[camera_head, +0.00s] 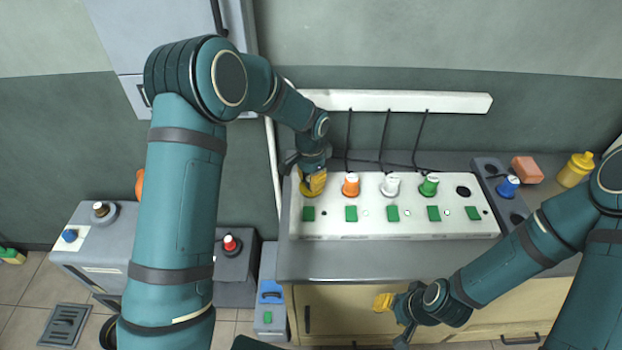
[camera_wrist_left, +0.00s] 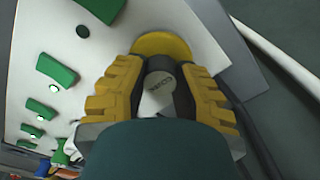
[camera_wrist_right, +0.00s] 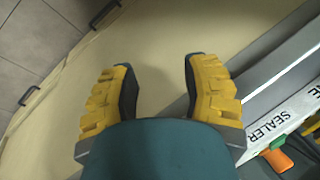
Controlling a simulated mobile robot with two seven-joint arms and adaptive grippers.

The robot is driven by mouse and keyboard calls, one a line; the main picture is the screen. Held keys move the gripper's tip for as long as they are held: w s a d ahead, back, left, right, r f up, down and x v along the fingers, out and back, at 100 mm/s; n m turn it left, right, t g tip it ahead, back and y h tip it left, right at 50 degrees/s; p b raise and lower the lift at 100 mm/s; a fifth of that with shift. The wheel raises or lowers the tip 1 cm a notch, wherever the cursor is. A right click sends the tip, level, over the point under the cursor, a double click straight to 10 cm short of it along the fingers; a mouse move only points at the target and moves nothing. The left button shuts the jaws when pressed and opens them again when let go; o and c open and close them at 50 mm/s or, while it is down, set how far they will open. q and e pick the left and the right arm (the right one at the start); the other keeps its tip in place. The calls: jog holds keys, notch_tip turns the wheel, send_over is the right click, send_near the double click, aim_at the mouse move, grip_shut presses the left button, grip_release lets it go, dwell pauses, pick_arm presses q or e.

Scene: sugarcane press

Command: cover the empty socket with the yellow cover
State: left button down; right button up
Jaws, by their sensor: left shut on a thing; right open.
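A long white panel (camera_head: 400,227) lies on the grey counter with a row of sockets. The yellow cover is at its left end, mostly hidden in the head view; the left wrist view shows its round yellow flange (camera_wrist_left: 160,42) and a pale, lettered top. My left gripper (camera_head: 313,184) is shut on it, at the panel surface; I cannot tell whether the cover is seated. Orange (camera_head: 351,187), white (camera_head: 390,187) and green (camera_head: 429,186) plugs stand to the right. A dark empty socket (camera_head: 463,191) is at the right end. My right gripper (camera_wrist_right: 160,90) is open and empty before the counter.
A blue-topped plug (camera_head: 508,187) stands in a grey block right of the panel. An orange block (camera_head: 527,169) and a yellow bottle (camera_head: 576,170) are farther right. Black cables rise to a white wall rail (camera_head: 400,101). The counter's front strip (camera_head: 370,262) is clear.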

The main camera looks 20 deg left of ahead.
pick_arm(q)
jog(key=shift+f+b, duration=0.4)
jog(key=shift+f, duration=0.2)
pick_arm(e)
jog(key=shift+f, duration=0.4)
pick_arm(q)
jog(key=c, duration=1.1)
grip_release()
jog(key=shift+c, duration=0.2)
pick_arm(e)
jog(key=shift+s, duration=0.1)
pick_arm(q)
jog(key=shift+r+p, duration=0.85)
jog(key=shift+r, duration=0.4)
jog(key=shift+r+p, duration=2.75)
jog(key=shift+r, duration=1.55)
pick_arm(e)
notch_tip(320, 180, up, 7)
jog(key=w, duration=0.2)
jog(key=shift+w+d+t, duration=0.15)
jog(key=shift+t, duration=0.15)
pick_arm(q)
jog(key=shift+f, duration=0.1)
